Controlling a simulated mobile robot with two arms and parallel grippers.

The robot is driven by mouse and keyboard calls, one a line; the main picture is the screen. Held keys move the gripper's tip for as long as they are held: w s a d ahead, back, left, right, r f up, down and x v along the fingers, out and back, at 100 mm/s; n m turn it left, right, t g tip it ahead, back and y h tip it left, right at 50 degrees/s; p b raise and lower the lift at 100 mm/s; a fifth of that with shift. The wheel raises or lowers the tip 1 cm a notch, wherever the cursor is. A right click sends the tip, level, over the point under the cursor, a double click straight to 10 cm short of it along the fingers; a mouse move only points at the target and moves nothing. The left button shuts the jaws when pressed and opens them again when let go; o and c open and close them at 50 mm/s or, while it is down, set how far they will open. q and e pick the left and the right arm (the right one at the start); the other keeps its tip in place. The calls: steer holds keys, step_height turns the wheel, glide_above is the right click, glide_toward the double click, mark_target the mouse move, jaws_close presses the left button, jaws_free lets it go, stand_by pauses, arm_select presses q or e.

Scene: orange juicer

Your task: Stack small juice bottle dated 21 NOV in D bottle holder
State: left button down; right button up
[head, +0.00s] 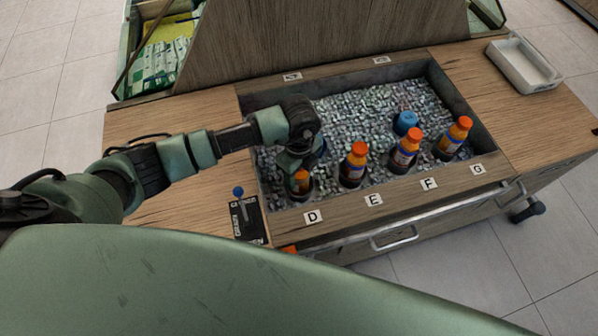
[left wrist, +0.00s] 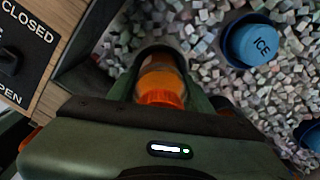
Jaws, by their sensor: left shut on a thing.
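My left gripper (head: 300,168) is shut on a small juice bottle (head: 301,182) with an orange cap, at the left end of the front row in the ice bin, just behind the D label (head: 312,217). The bottle looks upright; its lower part and the D holder are mostly hidden. In the left wrist view, the bottle's orange cap (left wrist: 160,88) sits between the fingers. No date can be read. My right gripper is not in view.
Similar bottles stand behind the E (head: 353,165), F (head: 405,151) and G (head: 453,138) labels. A lever with a blue knob (head: 238,191) stands left of the bin. A white tray (head: 541,80) is at the right.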

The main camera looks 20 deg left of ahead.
arm_select(q)
steer(key=shift+f, duration=0.3)
steer(key=c, duration=0.6)
jaws_free()
steer(key=shift+r, duration=0.1)
steer(key=shift+r, duration=0.3)
step_height(320, 180, up, 12)
steer(key=shift+s+f, duration=0.1)
